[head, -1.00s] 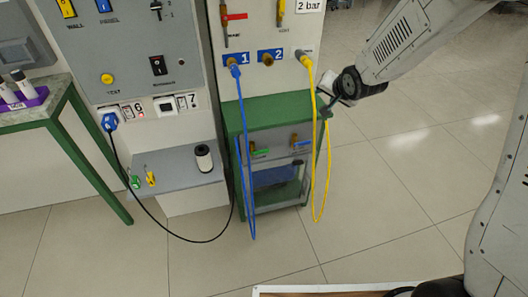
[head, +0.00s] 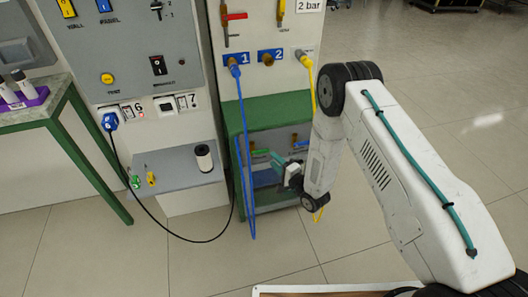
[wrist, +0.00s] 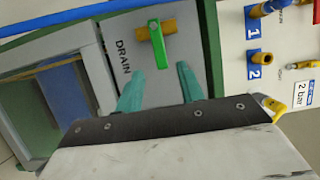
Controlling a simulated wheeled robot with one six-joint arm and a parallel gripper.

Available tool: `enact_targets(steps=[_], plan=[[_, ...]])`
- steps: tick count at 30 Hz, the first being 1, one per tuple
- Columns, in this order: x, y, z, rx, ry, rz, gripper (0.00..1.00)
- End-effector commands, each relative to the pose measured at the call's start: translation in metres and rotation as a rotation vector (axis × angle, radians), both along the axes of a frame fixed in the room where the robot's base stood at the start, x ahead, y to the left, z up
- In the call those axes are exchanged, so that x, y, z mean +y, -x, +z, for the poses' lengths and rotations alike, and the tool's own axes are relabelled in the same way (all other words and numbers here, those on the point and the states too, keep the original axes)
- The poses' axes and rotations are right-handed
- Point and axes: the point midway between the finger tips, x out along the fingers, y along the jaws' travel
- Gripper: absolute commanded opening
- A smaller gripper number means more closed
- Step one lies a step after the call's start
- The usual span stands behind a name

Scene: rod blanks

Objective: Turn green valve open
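The green valve has a green lever handle (wrist: 158,45) on a brass body (wrist: 168,27), beside the word DRAIN on a grey panel in the wrist view. The handle lies crosswise to the brass body. In the head view the handle (head: 259,152) shows small on the green-framed cabinet. My gripper (wrist: 160,70) is open, its teal fingers apart, with the free end of the handle between or just beyond the fingertips; contact cannot be told. In the head view my gripper (head: 279,158) is just right of the handle.
A blue cable (head: 240,140) hangs from socket 1 past the cabinet's left side. A yellow cable (head: 309,80) hangs at the right, partly behind my arm. A second valve (head: 294,138) is mostly hidden by my arm. A grey shelf (head: 170,172) stands left.

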Motion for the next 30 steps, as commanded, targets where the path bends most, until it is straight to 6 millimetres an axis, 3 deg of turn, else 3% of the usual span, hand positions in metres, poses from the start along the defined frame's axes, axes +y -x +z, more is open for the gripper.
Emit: enact_targets(steps=[13,25,30], plan=[[0.040,-0.050,0.001,-0.004,0.000,0.001,0.38],[0.046,-0.058,0.001,-0.001,0.000,0.000,0.38],[0.046,-0.058,0.001,-0.001,0.000,0.000,0.00]])
